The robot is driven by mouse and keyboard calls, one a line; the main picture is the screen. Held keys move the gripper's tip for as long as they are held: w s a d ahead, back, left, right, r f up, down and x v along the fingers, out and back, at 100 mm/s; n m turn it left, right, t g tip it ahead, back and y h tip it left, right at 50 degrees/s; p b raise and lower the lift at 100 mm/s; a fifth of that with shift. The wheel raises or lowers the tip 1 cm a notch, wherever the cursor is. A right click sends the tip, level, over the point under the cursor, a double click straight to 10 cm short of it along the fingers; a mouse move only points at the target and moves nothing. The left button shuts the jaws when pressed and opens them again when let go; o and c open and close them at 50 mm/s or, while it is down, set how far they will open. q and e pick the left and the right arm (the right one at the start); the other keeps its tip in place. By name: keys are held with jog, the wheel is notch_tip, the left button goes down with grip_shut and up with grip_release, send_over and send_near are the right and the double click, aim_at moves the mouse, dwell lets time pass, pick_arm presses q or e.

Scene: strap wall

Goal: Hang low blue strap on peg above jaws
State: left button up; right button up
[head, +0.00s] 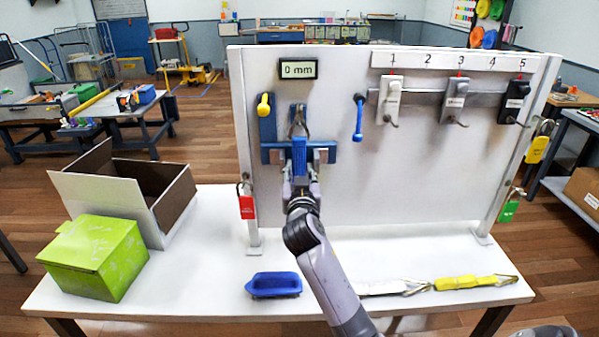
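The blue strap (299,157) stands upright in front of the jaws (322,155), which sit on a blue fixture at the board's left part. A metal ring (300,128) shows at its upper end, just below or at the dark peg (299,108) above the jaws. I cannot tell whether the ring is around the peg or only in front of it. My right gripper (300,183) is below the jaws, its fingers on both sides of the blue strap's lower part, and appears shut on it. The strap's lower end is hidden. My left gripper is not in view.
The white board (400,190) carries a 0 mm display (298,69), yellow (264,105) and blue (359,117) hanging pieces, and numbered hooks. On the table are a green box (92,258), an open carton (112,208), a blue brush-like block (274,284) and a yellow strap (470,282).

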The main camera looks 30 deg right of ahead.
jog(key=shift+f, duration=0.1)
jog(key=shift+s+a+f, duration=0.15)
jog(key=shift+s+a, duration=0.15)
jog(key=shift+s, duration=0.1)
jog(key=v, duration=1.1)
jog(key=shift+r, duration=0.2)
